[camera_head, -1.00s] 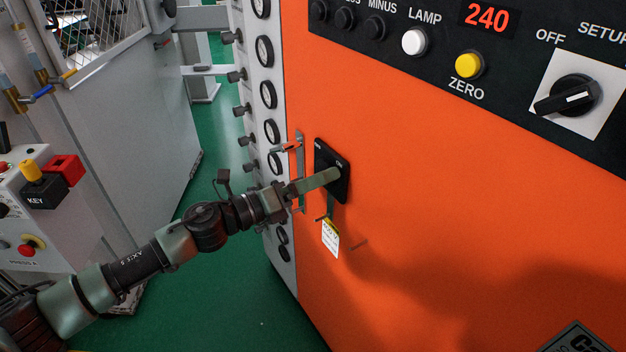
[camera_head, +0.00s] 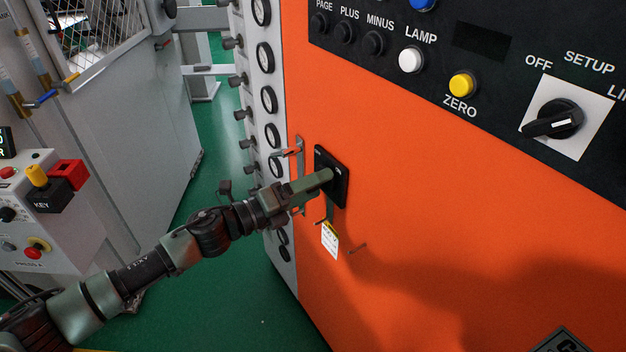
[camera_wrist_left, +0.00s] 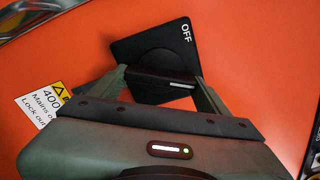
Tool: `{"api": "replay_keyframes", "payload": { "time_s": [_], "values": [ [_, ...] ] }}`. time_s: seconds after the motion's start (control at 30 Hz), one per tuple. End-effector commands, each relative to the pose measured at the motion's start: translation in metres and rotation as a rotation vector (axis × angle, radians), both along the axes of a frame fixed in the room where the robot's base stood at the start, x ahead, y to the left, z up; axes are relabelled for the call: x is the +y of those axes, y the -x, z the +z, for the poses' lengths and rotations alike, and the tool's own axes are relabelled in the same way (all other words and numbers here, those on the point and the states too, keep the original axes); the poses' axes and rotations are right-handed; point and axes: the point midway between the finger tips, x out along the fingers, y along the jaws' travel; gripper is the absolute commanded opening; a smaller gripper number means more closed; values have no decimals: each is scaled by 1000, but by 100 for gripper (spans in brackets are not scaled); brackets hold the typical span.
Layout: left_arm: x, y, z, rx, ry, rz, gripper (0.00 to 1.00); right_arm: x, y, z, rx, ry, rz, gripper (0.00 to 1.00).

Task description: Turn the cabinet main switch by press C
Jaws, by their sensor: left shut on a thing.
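The main switch is a black square plate (camera_head: 325,158) on the orange cabinet front, left of its middle. It also shows in the left wrist view (camera_wrist_left: 150,42), with the word OFF near its upper right corner. Its black handle (camera_wrist_left: 165,84) has a small white mark and lies between the fingers. My left gripper (camera_head: 329,177) reaches the plate from the left and is shut on the handle, partly hiding it in the head view. My right gripper is not in view.
A hasp-like metal bracket (camera_head: 299,172) sits just left of the switch, and a yellow-and-white warning tag (camera_head: 330,240) below it. A dark display (camera_head: 482,41), buttons and a rotary selector (camera_head: 553,119) are above right. A grey panel with a key switch (camera_head: 48,188) stands left.

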Motion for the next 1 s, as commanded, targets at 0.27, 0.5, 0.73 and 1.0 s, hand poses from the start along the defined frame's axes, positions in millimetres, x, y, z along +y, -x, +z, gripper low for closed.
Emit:
{"api": "replay_keyframes", "payload": {
  "time_s": [0.27,0.5,0.73,1.0],
  "values": [
    [-1,1,4,227,144,-1,36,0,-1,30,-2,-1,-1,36],
    [-1,1,6,417,268,0,36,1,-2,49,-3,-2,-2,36],
    [-1,1,7,600,387,0,36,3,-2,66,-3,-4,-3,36],
    [-1,1,8,808,522,-1,36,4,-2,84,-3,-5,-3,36]
  ]
}}
